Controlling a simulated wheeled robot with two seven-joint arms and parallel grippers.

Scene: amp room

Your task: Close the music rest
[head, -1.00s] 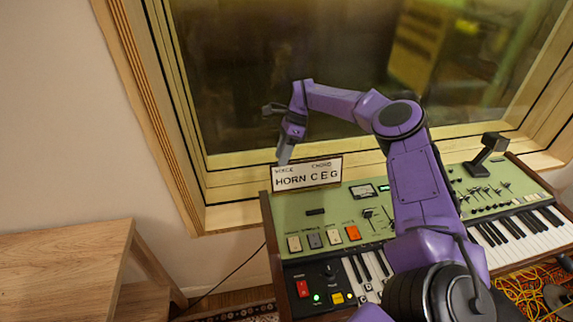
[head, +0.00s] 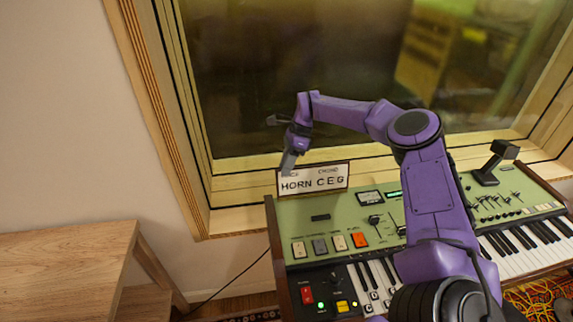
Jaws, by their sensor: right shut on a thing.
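The music rest (head: 325,181) is a small framed panel that reads HORN C E G. It stands upright at the back left edge of the green keyboard instrument (head: 290,218). My right gripper (head: 289,163) points down at the panel's upper left edge and is shut on it. Its fingers cover part of the small top lettering. My left gripper is not in view.
A wooden window frame (head: 240,219) runs close behind the instrument. A lamp-like black piece (head: 498,155) stands at its back right. A wooden table (head: 70,250) is at the left. My arm crosses above the controls and keys.

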